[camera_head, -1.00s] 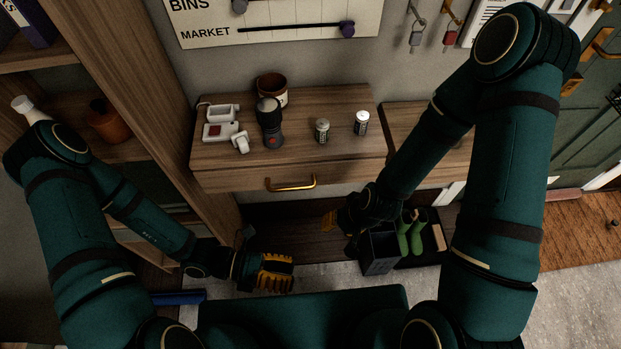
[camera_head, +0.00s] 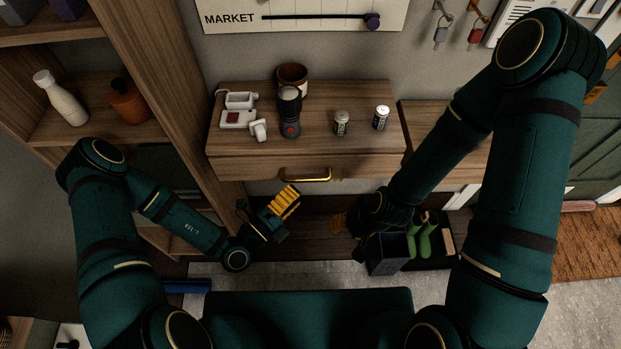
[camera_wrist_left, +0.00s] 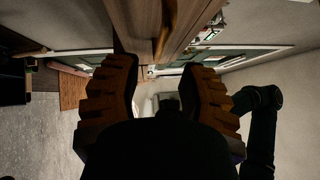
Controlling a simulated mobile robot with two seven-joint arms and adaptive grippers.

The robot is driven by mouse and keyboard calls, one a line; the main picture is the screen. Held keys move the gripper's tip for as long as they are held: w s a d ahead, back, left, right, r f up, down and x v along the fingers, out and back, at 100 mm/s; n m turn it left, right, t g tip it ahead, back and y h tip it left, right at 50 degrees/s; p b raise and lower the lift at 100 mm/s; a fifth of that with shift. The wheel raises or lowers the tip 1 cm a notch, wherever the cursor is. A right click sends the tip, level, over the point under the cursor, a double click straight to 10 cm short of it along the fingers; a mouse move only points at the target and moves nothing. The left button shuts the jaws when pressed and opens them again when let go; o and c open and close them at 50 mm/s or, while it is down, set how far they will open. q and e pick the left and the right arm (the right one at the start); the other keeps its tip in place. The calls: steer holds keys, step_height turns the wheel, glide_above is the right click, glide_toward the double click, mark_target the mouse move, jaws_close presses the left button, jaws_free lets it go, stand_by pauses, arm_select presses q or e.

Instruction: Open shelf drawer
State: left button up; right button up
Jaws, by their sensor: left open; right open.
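The shelf drawer (camera_head: 240,168) is the wooden front under the wall shelf, with a brass bar handle (camera_head: 306,175). Its front looks flush with the shelf. My left gripper (camera_head: 285,202) is open and empty, a little below and left of the handle, apart from it. In the left wrist view its two yellow-ridged fingers (camera_wrist_left: 164,85) stand apart, with a wooden edge (camera_wrist_left: 160,22) beyond them. My right gripper (camera_head: 345,225) is open, right of and below the handle, beside a dark bin; the arm partly hides it.
A tall wooden bookcase (camera_head: 180,80) is close on the left. A dark bin (camera_head: 385,252) and green boots (camera_head: 425,240) stand below right.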

mark_target(310, 179)
arm_select(q)
steer(key=x, duration=0.6)
steer(key=shift+w+d, duration=0.15)
steer(key=shift+d, duration=0.05)
jaws_close()
